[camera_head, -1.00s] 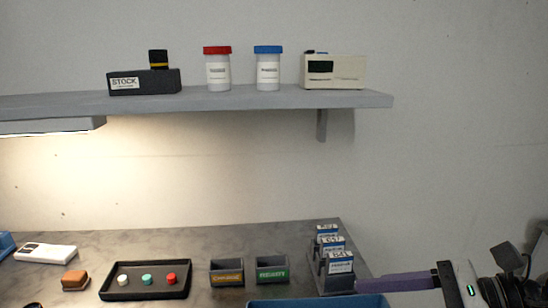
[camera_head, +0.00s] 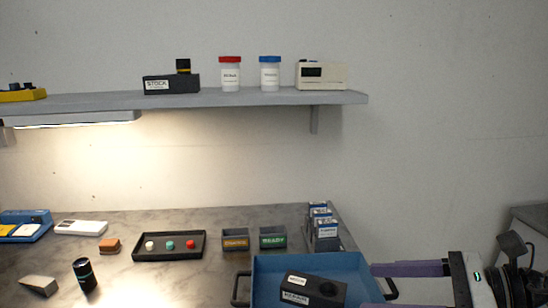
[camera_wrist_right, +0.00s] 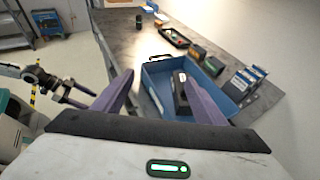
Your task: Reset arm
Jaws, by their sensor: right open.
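My right gripper (camera_head: 370,288) comes in from the right in the head view. Its two purple fingers are apart and empty, at the right side of a blue tray (camera_head: 268,268). The right wrist view also shows the open fingers (camera_wrist_right: 158,75), with the blue tray (camera_wrist_right: 152,96) beyond them. A black labelled box (camera_head: 313,290) lies in the tray, partly behind a finger in the wrist view. What looks like my left gripper (camera_wrist_right: 80,95) is small at the left of the wrist view, away from the table. Its opening is too small to judge.
Two small bins (camera_head: 235,240), a black tray with three buttons (camera_head: 168,257) and a rack of labelled boxes (camera_head: 323,246) stand on the table behind the blue tray. A dark cylinder (camera_head: 84,274) stands at left. A shelf (camera_head: 225,98) with jars runs above.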

